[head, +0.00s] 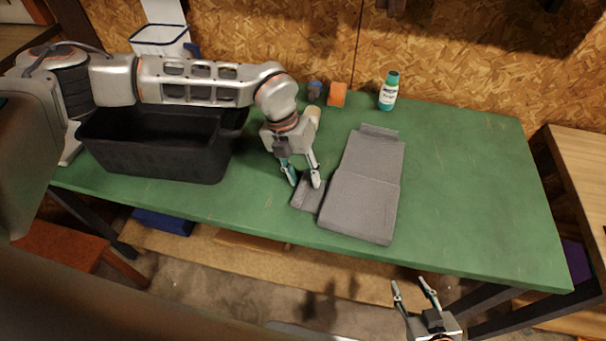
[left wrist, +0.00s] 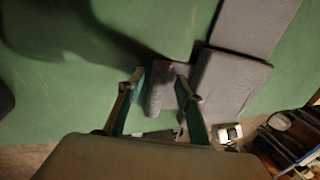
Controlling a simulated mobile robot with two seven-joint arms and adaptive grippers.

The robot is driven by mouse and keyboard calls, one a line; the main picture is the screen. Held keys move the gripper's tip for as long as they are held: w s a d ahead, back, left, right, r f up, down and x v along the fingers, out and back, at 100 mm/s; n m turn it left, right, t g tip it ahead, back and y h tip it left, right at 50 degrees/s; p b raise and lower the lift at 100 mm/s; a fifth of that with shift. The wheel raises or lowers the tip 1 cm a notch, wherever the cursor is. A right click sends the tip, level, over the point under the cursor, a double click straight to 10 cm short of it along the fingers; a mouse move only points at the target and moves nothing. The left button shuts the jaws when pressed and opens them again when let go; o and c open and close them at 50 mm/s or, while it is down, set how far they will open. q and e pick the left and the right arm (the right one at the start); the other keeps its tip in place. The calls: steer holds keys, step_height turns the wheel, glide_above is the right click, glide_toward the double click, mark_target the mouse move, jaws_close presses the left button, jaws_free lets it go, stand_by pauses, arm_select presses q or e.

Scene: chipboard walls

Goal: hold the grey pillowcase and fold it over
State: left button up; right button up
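The grey pillowcase (head: 366,190) lies flat on the green table (head: 465,190), right of the middle. It also shows in the left wrist view (left wrist: 228,82). A narrow grey flap (head: 308,199) sticks out from its near left side, and a short strip shows at its far end. My left gripper (head: 303,186) points down at the flap with its fingers apart. In the left wrist view, part of the flap shows between the fingers (left wrist: 160,76); I cannot tell whether they touch it. My right gripper (head: 412,283) is open and empty, in front of the table's near edge.
A black crate (head: 155,158) stands on the table's left, under my left arm. The table's right side is clear.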

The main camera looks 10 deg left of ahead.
arm_select(q)
jaws_close()
steer(key=shift+r, duration=0.1)
